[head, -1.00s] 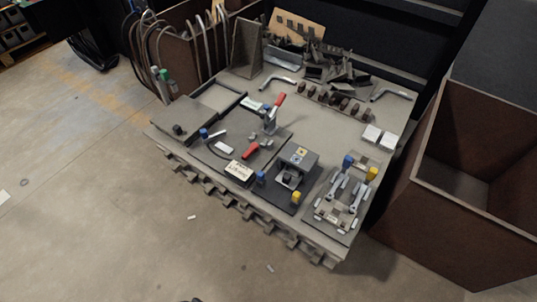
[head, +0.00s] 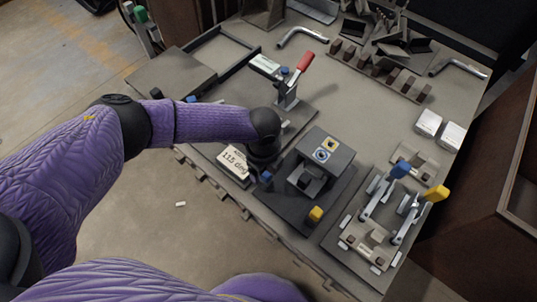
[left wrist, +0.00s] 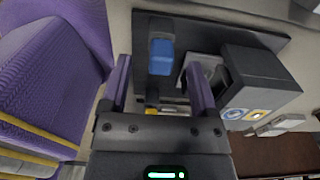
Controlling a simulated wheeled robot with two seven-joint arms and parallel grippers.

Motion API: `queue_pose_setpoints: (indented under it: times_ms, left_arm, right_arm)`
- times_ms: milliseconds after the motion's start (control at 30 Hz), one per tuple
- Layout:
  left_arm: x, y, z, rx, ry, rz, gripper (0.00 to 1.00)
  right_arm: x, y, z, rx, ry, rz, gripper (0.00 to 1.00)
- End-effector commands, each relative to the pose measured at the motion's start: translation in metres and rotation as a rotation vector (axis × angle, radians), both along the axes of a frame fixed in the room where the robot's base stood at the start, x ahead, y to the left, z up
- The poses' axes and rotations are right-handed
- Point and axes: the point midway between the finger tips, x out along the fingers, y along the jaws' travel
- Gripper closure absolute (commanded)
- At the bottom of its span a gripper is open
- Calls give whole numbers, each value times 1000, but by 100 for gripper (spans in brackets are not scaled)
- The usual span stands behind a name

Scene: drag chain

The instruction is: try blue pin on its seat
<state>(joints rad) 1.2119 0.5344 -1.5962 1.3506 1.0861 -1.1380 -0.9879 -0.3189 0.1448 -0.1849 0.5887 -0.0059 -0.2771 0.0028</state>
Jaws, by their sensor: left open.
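The blue pin (head: 266,178) stands on the black base plate (head: 289,205), left of a dark block (head: 328,150) with a blue-ringed seat (head: 322,156) and a yellow-ringed seat (head: 331,144) on top. My left gripper (head: 264,164) is just above and behind the blue pin in the head view; its fingers are mostly hidden there. In the left wrist view, the open gripper (left wrist: 161,82) has its fingers apart with the blue pin (left wrist: 160,57) showing between and beyond them. I cannot tell whether they touch it. The seats show at right. My right gripper is not in view.
A yellow pin (head: 315,214) stands at the plate's front right. A fixture with blue- and yellow-handled clamps (head: 387,215) is to the right. A red-handled clamp (head: 290,88) stands behind. A label block (head: 234,160) lies left of the gripper.

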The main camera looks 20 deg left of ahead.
Motion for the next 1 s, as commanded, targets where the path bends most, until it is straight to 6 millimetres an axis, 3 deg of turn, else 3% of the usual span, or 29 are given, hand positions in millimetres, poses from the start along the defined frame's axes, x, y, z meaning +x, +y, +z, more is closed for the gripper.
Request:
queue_pose_setpoints:
  times_ms: [33, 133, 467, 800, 833, 1000]
  left_arm:
    - [-1, 0, -17, 0, 6, 0, 24]
    - [0, 0, -27, 0, 2, 0, 24]
    - [1, 0, -28, -1, -3, 2, 24]
    - [1, 0, -28, -1, -3, 2, 96]
    - [1, 0, -28, -1, -3, 2, 100]
    - [1, 0, -28, -1, -3, 2, 100]
  right_arm:
    - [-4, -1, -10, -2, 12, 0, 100]
    - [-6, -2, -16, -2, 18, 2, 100]
    - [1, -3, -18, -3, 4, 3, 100]
    - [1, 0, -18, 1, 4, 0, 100]
    - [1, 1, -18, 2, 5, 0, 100]
    - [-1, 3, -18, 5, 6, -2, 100]
